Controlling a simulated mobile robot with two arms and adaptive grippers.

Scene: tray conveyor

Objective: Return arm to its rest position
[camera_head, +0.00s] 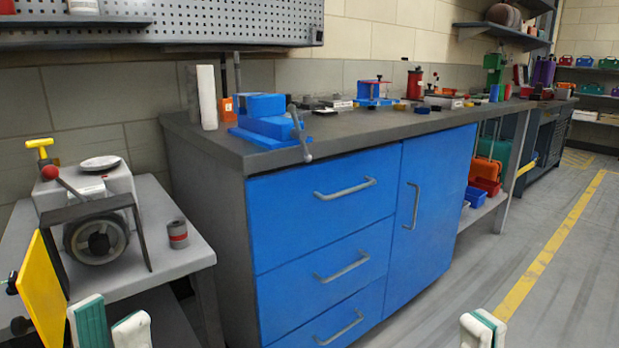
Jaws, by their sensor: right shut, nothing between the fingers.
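My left gripper (110,320) shows at the bottom left edge, in front of the grey side table. Its two white fingers with green pads stand apart with a gap between them, and nothing shows in the gap. My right gripper (483,328) shows at the bottom edge, right of centre, over the grey floor. Its fingers are together and hold nothing. Only the finger ends of both grippers are in view. The arms behind them are out of the picture.
A grey side table (190,250) with a machine (98,235) and a small can (177,235) stands at left. A blue-fronted workbench (325,190) bears a blue vise (265,118) and several tools. Open floor (565,270) with a yellow line lies at right.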

